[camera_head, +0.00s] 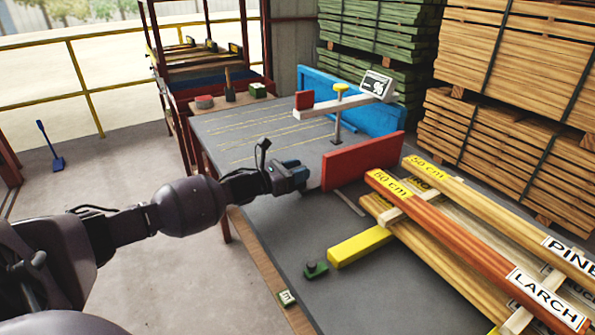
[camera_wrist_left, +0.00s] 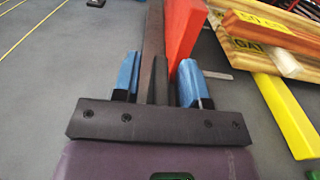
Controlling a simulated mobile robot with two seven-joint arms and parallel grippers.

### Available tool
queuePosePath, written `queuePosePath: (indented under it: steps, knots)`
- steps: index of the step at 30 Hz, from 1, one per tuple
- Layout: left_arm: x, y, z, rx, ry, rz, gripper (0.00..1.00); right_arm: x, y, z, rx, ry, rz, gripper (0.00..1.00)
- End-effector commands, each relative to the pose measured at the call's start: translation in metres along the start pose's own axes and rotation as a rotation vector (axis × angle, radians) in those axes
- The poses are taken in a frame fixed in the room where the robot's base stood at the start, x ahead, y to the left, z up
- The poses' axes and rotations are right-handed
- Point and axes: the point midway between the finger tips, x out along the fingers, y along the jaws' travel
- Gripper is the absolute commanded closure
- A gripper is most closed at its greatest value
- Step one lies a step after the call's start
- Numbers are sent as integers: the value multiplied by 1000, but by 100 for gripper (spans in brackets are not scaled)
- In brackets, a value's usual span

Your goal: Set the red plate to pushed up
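The red plate (camera_head: 362,160) is a long upright board on the grey table, right of the middle in the head view. In the left wrist view its red face (camera_wrist_left: 182,35) rises from near the right fingertip. My left gripper (camera_head: 300,177) is at the plate's near left end. In the wrist view its two blue fingers (camera_wrist_left: 159,82) stand apart, with a dark grey bar (camera_wrist_left: 152,40) running up between them. I cannot tell whether a finger touches the plate. My right gripper is not in view.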

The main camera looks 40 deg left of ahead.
Motion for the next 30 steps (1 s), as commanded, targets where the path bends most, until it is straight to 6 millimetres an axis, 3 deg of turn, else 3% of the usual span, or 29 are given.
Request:
queuePosePath:
  steps: [1, 7, 17, 24, 30]
  knots:
    - [0, 0, 0, 0, 0, 0, 69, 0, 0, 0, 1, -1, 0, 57]
    - [0, 0, 0, 0, 0, 0, 99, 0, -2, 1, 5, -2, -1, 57]
    - [0, -4, 1, -2, -2, 0, 100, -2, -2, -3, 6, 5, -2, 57]
    - [0, -42, 6, -4, -7, -2, 100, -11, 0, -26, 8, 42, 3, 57]
    - [0, -81, 4, -3, -5, -3, 100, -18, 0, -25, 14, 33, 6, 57]
